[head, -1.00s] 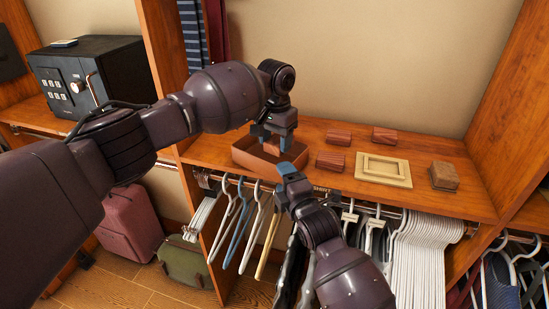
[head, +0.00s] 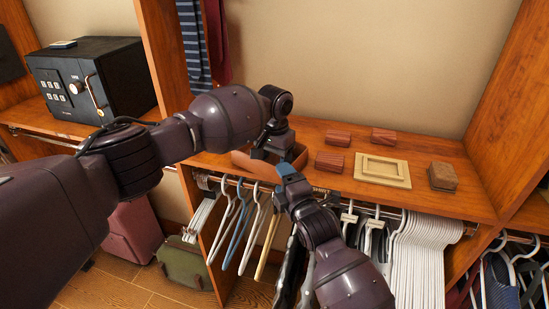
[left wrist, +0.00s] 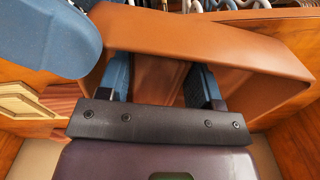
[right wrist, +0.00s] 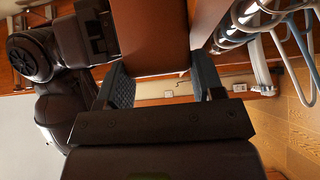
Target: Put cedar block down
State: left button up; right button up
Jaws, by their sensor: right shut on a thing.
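Three reddish cedar blocks (head: 337,138) (head: 384,136) (head: 330,161) lie on the wooden shelf, right of the brown open tray (head: 299,160). My left gripper (head: 268,158) reaches down into the tray. Its fingers (left wrist: 160,85) are apart, with brown surface visible between them; no separate block can be made out there. The tray rim (left wrist: 220,35) surrounds the fingers in the left wrist view. My right gripper (head: 285,170) is shut on the tray's front right wall, which shows between its fingers (right wrist: 155,85) in the right wrist view.
A black safe (head: 90,80) stands at left. Hangers (head: 425,250) hang from the rail below the shelf. The shelf's back right is clear.

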aim_at(274, 160)
pick_arm(q)
jog(key=shift+o, duration=0.2)
jog(key=shift+r, duration=0.1)
notch_tip(274, 160, up, 12)
dwell(0.6)
pick_arm(e)
jog(key=o, duration=1.2)
jog(key=shift+s+d, duration=0.1)
